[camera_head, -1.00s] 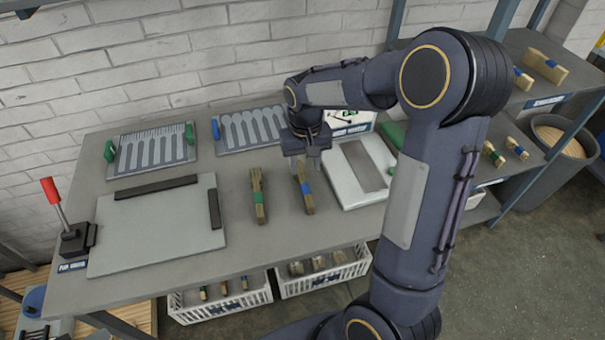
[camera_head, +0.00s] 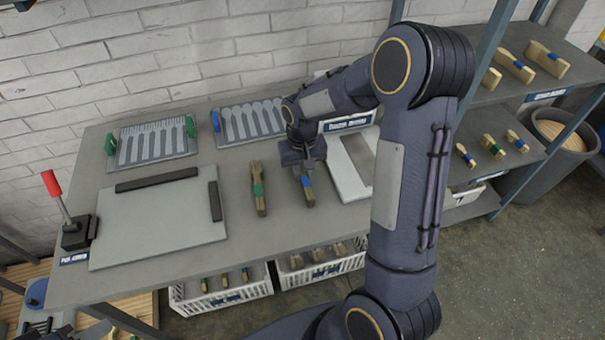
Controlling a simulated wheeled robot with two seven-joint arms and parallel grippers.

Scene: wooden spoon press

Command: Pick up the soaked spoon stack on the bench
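Two spoon stacks lie on the grey bench (camera_head: 245,235), both pointing toward its front edge. The left one is a wooden stack with a green band (camera_head: 258,190). The right one is a wooden stack with a blue band (camera_head: 308,192). My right gripper (camera_head: 305,172) is low over the far end of the blue-banded stack and hides that end. Its fingertips are small and dark, so I cannot tell whether they are closed on the wood. The blue-banded stack appears to rest on the bench. I cannot tell from looks which stack is soaked.
A grey plate with dark bars (camera_head: 150,225) and a red-knobbed lever (camera_head: 52,185) are at left. Spoon-shaped trays (camera_head: 150,145) lie along the wall. A white tray (camera_head: 345,180) sits close right of my gripper. Crates (camera_head: 225,295) stand below; shelves (camera_head: 520,80) stand right.

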